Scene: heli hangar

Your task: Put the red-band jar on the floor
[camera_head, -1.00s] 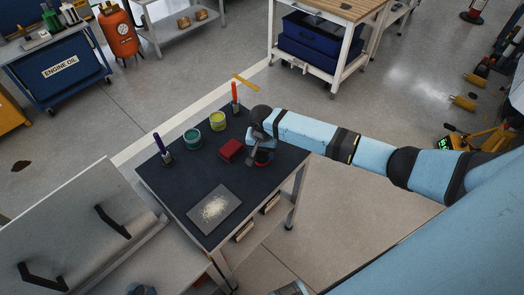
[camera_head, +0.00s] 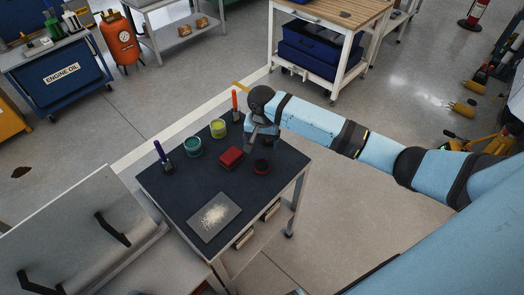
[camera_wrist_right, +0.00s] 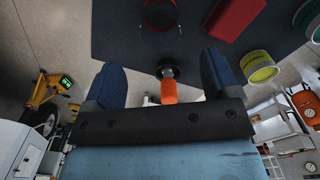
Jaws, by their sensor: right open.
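In the right wrist view the jar (camera_wrist_right: 163,24) is cut by the top edge, beyond the fingertips. My right gripper (camera_head: 263,134) is above and behind the jar, apart from it. In the wrist view its two fingers (camera_wrist_right: 163,75) are spread with nothing held between them. My left gripper is not in view.
A green tin (camera_head: 193,147), a yellow tin (camera_head: 218,128), an orange-handled tool (camera_head: 235,105), a purple-handled tool (camera_head: 162,157) and a grey plate (camera_head: 214,216) with pale grains share the table. Bare floor (camera_head: 345,215) lies right of the table.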

